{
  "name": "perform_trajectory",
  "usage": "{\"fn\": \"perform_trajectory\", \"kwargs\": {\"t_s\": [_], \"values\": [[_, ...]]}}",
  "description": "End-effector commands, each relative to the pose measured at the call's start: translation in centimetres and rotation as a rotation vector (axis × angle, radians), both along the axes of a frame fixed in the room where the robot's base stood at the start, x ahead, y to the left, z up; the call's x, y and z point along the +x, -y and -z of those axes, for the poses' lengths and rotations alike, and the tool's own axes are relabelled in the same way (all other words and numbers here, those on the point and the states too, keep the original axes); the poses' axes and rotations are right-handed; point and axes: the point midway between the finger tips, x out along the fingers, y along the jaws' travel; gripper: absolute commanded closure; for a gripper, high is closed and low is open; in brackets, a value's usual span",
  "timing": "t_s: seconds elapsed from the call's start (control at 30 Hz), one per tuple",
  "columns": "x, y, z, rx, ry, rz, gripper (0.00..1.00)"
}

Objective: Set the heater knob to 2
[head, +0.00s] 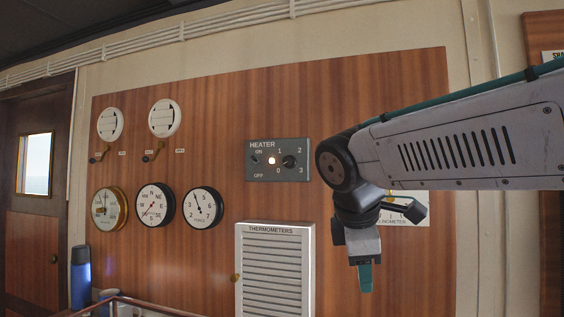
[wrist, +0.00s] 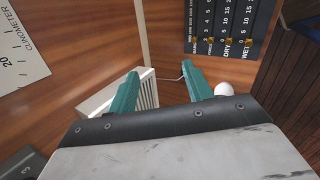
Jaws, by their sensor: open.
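The grey heater panel (head: 265,175) is on the wood wall in the head view. It has an ON/OFF switch (head: 256,159), a glowing light (head: 272,160) and a black round heater knob (head: 289,161) with 0, 1, 2 and 3 around it. The knob is too small to tell which number it points at. My gripper (head: 364,278) hangs pointing down, to the right of and below the panel, apart from it. In the wrist view its two teal fingers (wrist: 160,72) are spread with nothing held between them.
A white louvred thermometer cabinet (head: 274,270) is below the heater panel. Gauges (head: 153,206) and vents (head: 164,118) are on the left. An inclinometer plate (head: 411,212) is partly behind my arm. The wrist view shows a dark scale board (wrist: 222,25).

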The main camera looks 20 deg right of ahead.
Motion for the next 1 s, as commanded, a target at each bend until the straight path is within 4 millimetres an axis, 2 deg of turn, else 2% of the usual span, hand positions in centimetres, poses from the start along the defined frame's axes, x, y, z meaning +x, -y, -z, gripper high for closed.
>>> {"fn": "perform_trajectory", "kwargs": {"t_s": [0.03, 0.2, 0.33, 0.4, 0.5, 0.6, 0.7, 1.0], "values": [[3.4, -0.7, -2.7, -0.104, -0.001, -0.136, 0.5], [12.7, -3.3, -11.5, -0.509, -0.043, -0.552, 0.5], [18.0, -5.9, -16.9, -0.799, -0.106, -0.778, 0.5], [20.0, -7.2, -19.1, -0.927, -0.143, -0.859, 0.5], [21.9, -8.5, -21.4, -1.062, -0.19, -0.935, 0.5], [22.9, -9.3, -22.7, -1.141, -0.221, -0.975, 0.5], [23.6, -9.2, -23.0, -1.172, -0.236, -0.988, 0.5], [26.9, -6.6, -21.2, -1.174, -0.24, -0.988, 0.5]]}}
